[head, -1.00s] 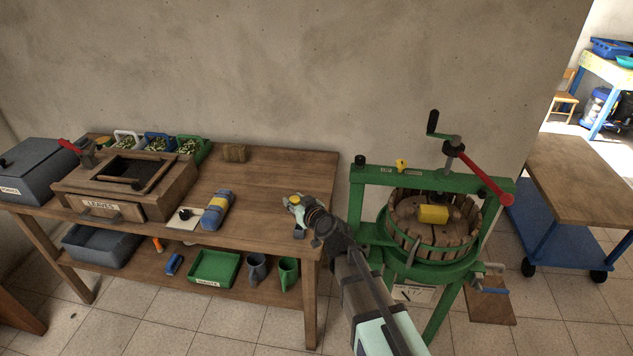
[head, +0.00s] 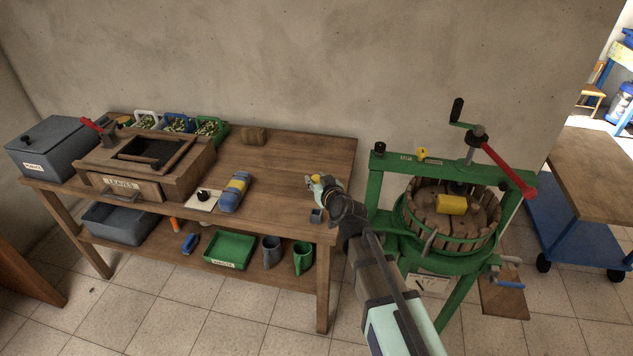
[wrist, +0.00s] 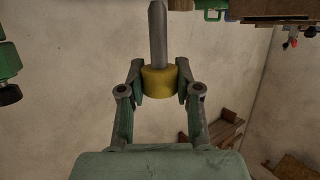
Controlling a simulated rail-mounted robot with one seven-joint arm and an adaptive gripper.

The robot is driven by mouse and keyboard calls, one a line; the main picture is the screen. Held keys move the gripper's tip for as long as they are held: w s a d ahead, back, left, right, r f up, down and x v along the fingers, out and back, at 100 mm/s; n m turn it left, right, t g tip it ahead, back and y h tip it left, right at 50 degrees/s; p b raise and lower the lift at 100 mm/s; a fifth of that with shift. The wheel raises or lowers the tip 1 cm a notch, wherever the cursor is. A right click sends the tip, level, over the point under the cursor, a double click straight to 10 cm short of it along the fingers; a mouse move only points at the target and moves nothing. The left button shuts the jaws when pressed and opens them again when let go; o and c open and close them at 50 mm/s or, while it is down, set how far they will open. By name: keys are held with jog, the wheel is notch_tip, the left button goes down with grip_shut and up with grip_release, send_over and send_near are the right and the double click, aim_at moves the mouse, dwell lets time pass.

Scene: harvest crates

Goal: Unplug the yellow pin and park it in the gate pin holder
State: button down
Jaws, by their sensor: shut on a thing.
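My gripper (head: 322,186) is over the right end of the wooden bench, left of the green press. It is shut on a yellow pin (wrist: 158,82); in the wrist view the fingers clasp its yellow head, and a grey shaft extends away from it. A bit of the yellow head also shows at the gripper in the head view (head: 316,177). On the press's green top beam (head: 455,168) stand another small yellow piece (head: 422,153) and a black knob (head: 379,148), each beside a small label too small to read. I cannot tell which spot is the gate pin holder.
The press has a slatted wooden basket (head: 430,227) with a yellow block (head: 451,204) on top, and a red-handled crank (head: 507,170). The bench (head: 290,160) carries a leaves box (head: 150,165), a grey bin (head: 55,150) and a blue-yellow roll (head: 235,191). Its right part is largely clear.

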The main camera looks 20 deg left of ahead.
jog(key=shift+f+b, duration=2.9)
jog(key=shift+b, duration=0.3)
jog(key=shift+b, duration=0.95)
jog(key=shift+f+b, duration=2.25)
jog(key=shift+b, duration=0.25)
jog(key=c, duration=0.7)
grip_release()
jog(key=v, duration=0.7)
jog(key=shift+s+d+r, duration=0.1)
jog(key=shift+s+d, duration=0.05)
jog(key=shift+s, duration=0.1)
